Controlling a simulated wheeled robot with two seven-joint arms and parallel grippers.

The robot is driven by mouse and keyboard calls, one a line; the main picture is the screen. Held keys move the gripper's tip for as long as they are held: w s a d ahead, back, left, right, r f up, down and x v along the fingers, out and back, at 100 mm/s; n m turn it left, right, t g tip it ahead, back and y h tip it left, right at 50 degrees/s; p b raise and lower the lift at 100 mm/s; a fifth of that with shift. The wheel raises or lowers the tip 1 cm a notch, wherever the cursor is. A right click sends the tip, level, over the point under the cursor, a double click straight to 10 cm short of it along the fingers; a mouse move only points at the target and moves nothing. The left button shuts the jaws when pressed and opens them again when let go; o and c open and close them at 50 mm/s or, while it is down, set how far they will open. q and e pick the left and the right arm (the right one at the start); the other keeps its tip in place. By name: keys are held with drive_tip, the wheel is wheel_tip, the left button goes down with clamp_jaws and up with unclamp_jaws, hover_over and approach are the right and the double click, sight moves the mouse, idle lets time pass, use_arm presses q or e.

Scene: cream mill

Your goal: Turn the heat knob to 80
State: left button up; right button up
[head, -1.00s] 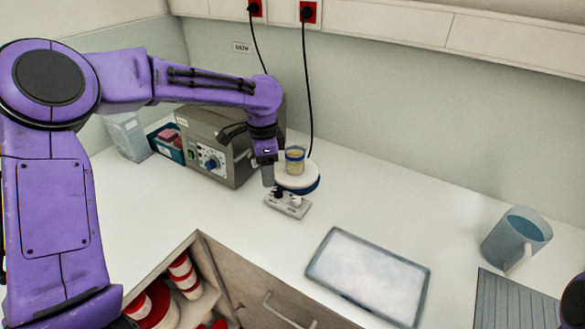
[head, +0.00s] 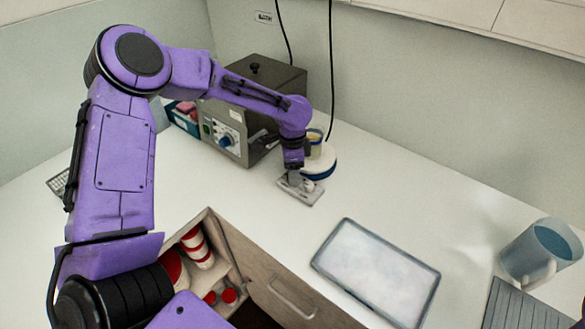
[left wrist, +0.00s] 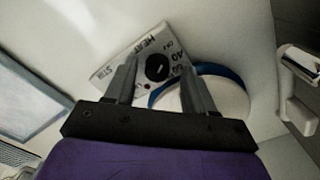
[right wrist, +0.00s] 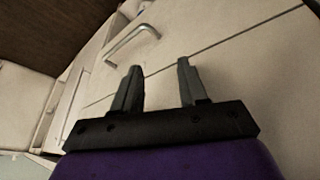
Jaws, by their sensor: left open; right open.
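The heat knob (left wrist: 157,67) is a small black round knob on the grey control panel (left wrist: 128,58) of the stirrer hotplate, with HEAT, OFF, 40 and 60 printed around it in the left wrist view. The panel (head: 311,194) faces the front in the head view, below the round white and blue plate (head: 322,164). My left gripper (head: 291,177) is open, pointing down over the panel. In the left wrist view its fingers (left wrist: 158,72) appear either side of the knob; contact is not visible. The knob's pointer is too dark to read. My right gripper (right wrist: 160,68) is open and empty.
A small beaker (head: 314,140) stands on the plate close behind my left gripper. A grey box with a blue knob (head: 226,140) stands left of it. A tray (head: 375,272) and a blue jug (head: 541,252) are right. My right gripper faces a drawer handle (right wrist: 131,42).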

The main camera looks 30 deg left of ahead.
use_arm(q)
drive_tip(key=shift+s+r, duration=0.2)
drive_tip(key=shift+s, duration=0.15)
drive_tip(key=shift+f, duration=0.1)
clamp_jaws()
use_arm(e)
drive_tip(key=shift+s, duration=0.2)
drive_tip(key=shift+r, duration=0.2)
